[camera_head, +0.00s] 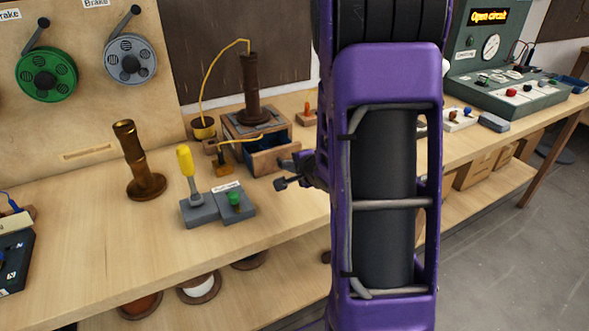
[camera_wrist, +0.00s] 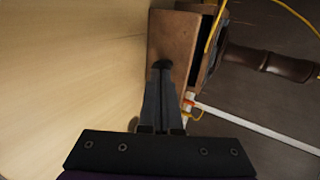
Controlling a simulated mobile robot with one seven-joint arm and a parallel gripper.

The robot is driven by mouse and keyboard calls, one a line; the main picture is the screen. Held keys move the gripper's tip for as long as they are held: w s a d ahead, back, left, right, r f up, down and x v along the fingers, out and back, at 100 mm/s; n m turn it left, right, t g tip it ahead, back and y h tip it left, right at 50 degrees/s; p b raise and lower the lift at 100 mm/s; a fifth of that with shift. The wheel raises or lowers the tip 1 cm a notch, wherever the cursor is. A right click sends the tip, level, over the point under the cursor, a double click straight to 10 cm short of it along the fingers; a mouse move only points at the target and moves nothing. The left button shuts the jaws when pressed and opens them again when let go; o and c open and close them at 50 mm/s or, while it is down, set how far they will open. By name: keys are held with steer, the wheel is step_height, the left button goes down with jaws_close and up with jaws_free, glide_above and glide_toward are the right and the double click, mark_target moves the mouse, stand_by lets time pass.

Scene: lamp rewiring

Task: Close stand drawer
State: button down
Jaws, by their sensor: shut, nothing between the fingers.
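The wooden lamp stand (camera_head: 240,125) sits on the workbench with a dark turned column (camera_head: 250,90) upright on top. Its drawer (camera_head: 268,160) is pulled out toward the front, and its blue inside shows. In the wrist view, the brown drawer front (camera_wrist: 172,38) is at top centre, with a dark gap beside it and the column (camera_wrist: 270,63) lying to the right in the picture. My gripper (camera_wrist: 162,66) is shut and empty, its tips overlapping the drawer front; I cannot tell whether they touch. In the head view, my gripper (camera_head: 281,184) is just right of and in front of the drawer.
A grey switch block with a yellow handle (camera_head: 186,160) and a brass column (camera_head: 136,160) stand left of the stand.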

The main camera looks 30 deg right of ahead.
mark_target(277, 150)
steer(key=w+p, duration=0.2)
steer(key=w, duration=0.5)
steer(key=shift+w+a+r, duration=0.1)
steer(key=shift+w, duration=0.2)
steer(key=shift+w+a, duration=0.1)
steer(key=shift+w, duration=0.15)
steer(key=shift+r, duration=0.1)
